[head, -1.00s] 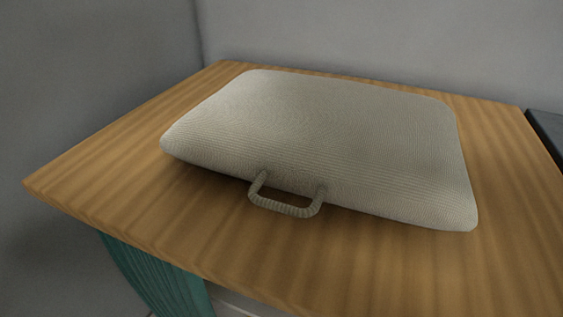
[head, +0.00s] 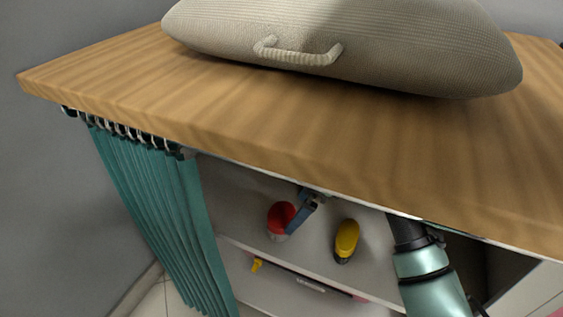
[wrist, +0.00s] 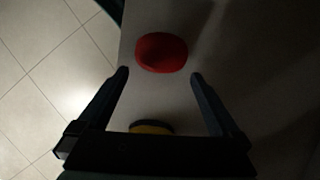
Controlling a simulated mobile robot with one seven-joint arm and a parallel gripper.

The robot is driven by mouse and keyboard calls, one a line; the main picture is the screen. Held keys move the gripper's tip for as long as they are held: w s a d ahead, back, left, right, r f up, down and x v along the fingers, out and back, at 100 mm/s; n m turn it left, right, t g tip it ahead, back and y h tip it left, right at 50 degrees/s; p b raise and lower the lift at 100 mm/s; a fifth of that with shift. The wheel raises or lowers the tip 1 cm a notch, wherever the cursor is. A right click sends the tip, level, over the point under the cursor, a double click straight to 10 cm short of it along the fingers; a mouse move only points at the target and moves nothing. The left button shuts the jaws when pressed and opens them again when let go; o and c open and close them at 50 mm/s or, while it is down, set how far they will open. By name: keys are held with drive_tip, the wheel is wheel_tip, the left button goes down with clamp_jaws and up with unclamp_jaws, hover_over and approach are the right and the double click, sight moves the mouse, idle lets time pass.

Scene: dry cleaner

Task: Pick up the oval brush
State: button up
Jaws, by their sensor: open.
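Two brush-like things stand on the upper shelf under the counter. One has a rounded red top and a pale lower part (head: 281,218); the other has a longer yellow top and a dark lower part (head: 346,240). I cannot tell for sure which is the oval brush. My gripper (head: 294,222) is open and empty, right beside the red one. In the wrist view, the red oval top (wrist: 161,52) lies just ahead of and between the fingertips (wrist: 159,74). The yellow one (wrist: 152,127) is mostly hidden behind the gripper body.
The wooden counter (head: 130,85) overhangs the shelf, and a beige cushion with a handle (head: 330,35) lies on it. A teal curtain (head: 165,220) hangs at the left. A small yellow item (head: 257,264) is on the lower level. Tiled floor (wrist: 50,75) shows past the shelf edge.

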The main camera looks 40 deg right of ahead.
sight(281, 215)
drive_tip(key=shift+w+a, duration=0.25)
drive_tip(key=shift+w, duration=0.25)
drive_tip(key=b+x, duration=0.5)
drive_tip(key=shift+w+a, duration=0.2)
drive_tip(key=shift+w, duration=0.25)
drive_tip(key=shift+r, duration=0.1)
drive_tip(key=c, duration=1.2)
drive_tip(key=shift+r+p, duration=0.25)
drive_tip(key=shift+p, duration=0.85)
drive_tip(key=shift+s+a+p, duration=0.1)
drive_tip(key=shift+a+p, duration=0.25)
drive_tip(key=s+a+p, duration=0.3)
drive_tip(key=a+p, duration=0.2)
drive_tip(key=a, duration=0.3)
drive_tip(key=s+a+p, duration=0.3)
drive_tip(key=a+p, duration=0.2)
drive_tip(key=a, duration=0.3)
drive_tip(key=shift+s+f, duration=0.15)
drive_tip(key=shift+s, duration=0.2)
